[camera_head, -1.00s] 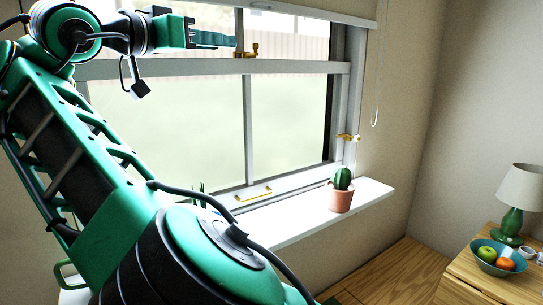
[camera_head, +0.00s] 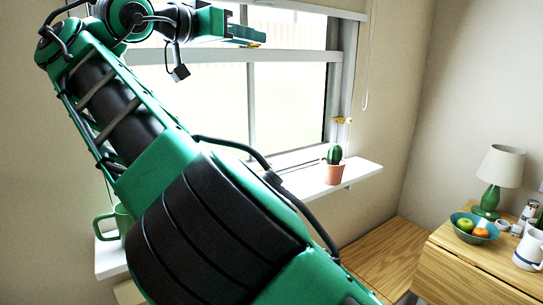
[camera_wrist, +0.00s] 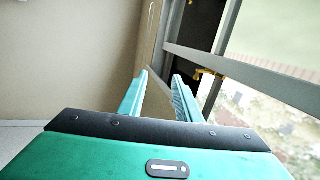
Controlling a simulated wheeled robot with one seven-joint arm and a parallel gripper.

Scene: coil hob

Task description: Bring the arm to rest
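My green arm fills the left and lower middle of the head view, raised in front of the window. My gripper (camera_head: 252,36) is up at the top of the head view, pointing right. In the wrist view my gripper (camera_wrist: 161,76) shows two green fingers standing apart with an empty gap between them. Nothing is held. Part of the window behind the arm is hidden.
A potted cactus (camera_head: 334,170) stands on the white sill (camera_head: 352,174). A green mug (camera_head: 122,218) sits at the left. A wooden cabinet (camera_head: 470,262) bears a lamp (camera_head: 495,172), a fruit bowl (camera_head: 466,233) and a white jug (camera_head: 529,248). A brass window catch (camera_wrist: 208,75) lies beyond the fingers.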

